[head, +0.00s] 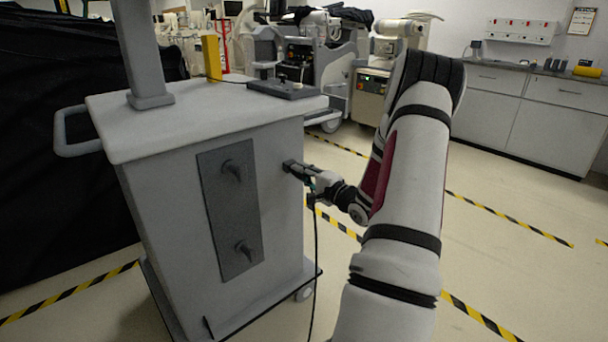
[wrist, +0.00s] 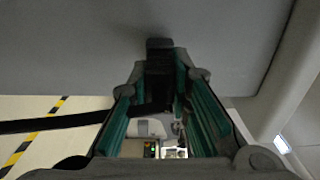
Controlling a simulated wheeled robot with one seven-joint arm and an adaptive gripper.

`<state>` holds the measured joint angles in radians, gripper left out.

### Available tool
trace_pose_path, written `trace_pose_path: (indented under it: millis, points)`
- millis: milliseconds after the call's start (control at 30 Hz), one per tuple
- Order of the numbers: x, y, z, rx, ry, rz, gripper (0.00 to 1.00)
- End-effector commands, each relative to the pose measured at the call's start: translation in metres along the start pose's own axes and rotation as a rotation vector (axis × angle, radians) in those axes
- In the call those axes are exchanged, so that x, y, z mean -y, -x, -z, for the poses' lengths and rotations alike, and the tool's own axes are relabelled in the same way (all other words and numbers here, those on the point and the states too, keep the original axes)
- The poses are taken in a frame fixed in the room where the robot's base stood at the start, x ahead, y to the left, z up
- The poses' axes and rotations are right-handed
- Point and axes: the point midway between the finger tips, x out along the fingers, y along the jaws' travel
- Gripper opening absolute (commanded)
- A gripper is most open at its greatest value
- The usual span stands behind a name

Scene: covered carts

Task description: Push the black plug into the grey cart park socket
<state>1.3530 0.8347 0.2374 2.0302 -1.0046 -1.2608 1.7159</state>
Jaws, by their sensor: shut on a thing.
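My gripper (head: 312,177) is at the right side of the grey cart (head: 285,190), level with the upper part of its body. In the wrist view its green-padded fingers (wrist: 160,72) are shut on the black plug (wrist: 158,88). The plug's front end points at the cart's grey wall (wrist: 80,40). A dark block (wrist: 159,43) sits between the plug and the wall; I cannot tell whether it is the park socket or the plug's own nose. No socket opening shows. How far the plug is in cannot be told.
A black cable (head: 315,260) hangs from the plug to the floor and crosses the wrist view at left (wrist: 50,122). A dark panel with two hooks (head: 230,210) is on the cart's front. A black cover (head: 60,170) stands at left. Floor at right is clear.

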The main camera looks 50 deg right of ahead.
Motion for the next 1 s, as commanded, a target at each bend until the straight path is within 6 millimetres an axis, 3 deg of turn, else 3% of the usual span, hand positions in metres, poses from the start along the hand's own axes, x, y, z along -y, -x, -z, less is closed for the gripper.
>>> trace_pose_path:
  millis: [433,467,533,867,1000]
  points:
    - [0.0,-0.01,0.0,0.0,-0.001,0.0,0.0]
    - [0.0,-0.01,0.0,0.0,0.0,0.0,0.25]
    - [0.0,-0.01,0.0,0.0,0.0,0.0,0.41]
    - [0.0,-0.008,0.0,-0.001,0.0,-0.001,0.42]
    - [0.0,0.004,0.001,-0.002,0.0,-0.001,0.42]
